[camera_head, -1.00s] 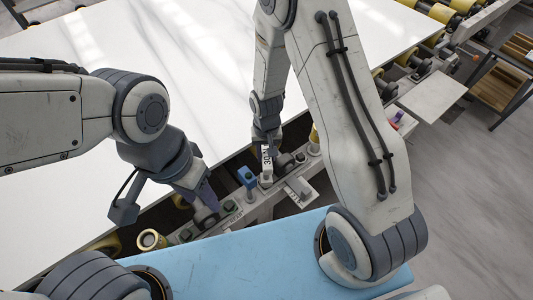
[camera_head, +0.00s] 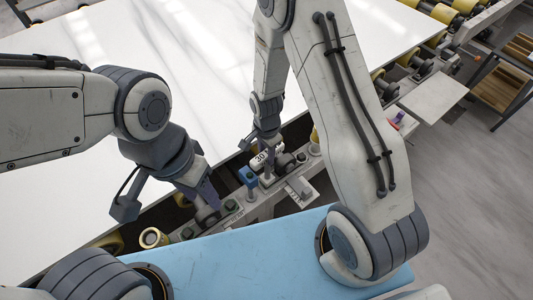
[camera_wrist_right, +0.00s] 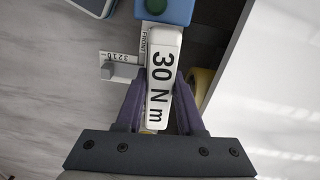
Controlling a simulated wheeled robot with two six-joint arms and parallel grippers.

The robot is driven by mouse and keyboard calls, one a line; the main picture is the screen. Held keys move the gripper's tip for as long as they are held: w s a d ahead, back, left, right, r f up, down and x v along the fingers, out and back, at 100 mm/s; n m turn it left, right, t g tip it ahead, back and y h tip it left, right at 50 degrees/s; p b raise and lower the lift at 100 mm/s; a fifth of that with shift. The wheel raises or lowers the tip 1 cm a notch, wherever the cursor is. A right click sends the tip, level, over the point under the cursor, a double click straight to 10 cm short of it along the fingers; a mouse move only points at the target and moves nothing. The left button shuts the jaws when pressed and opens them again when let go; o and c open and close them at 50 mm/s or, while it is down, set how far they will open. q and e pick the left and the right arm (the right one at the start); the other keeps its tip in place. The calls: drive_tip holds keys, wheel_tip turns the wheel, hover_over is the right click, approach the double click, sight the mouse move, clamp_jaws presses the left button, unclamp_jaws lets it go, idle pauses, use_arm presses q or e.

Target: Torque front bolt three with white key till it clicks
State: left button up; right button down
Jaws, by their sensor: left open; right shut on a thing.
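The white key (camera_wrist_right: 163,75), marked "30 N m", is in my right gripper (camera_wrist_right: 163,95), whose purple fingers close on its two sides. In the head view the white key (camera_head: 261,158) is small, above the rail (camera_head: 262,208) at the slab's front edge. My right gripper (camera_head: 267,143) is just behind it there. The key's far end reaches a blue block (camera_wrist_right: 165,10); I cannot tell whether they touch. Which bolt is number three is not clear, and the key's working end is not clearly visible. My left gripper (camera_head: 210,193) is open and empty over the rail, left of the key.
The blue block (camera_head: 249,177) stands on the rail left of the key. A grey plate with a "3210" scale (camera_wrist_right: 120,58) lies beside the key. The white slab (camera_head: 70,150) lies behind; a blue surface (camera_head: 270,255) is in front.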

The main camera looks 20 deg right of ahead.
drive_tip(key=shift+r+p, duration=1.45)
drive_tip(key=shift+r, duration=0.35)
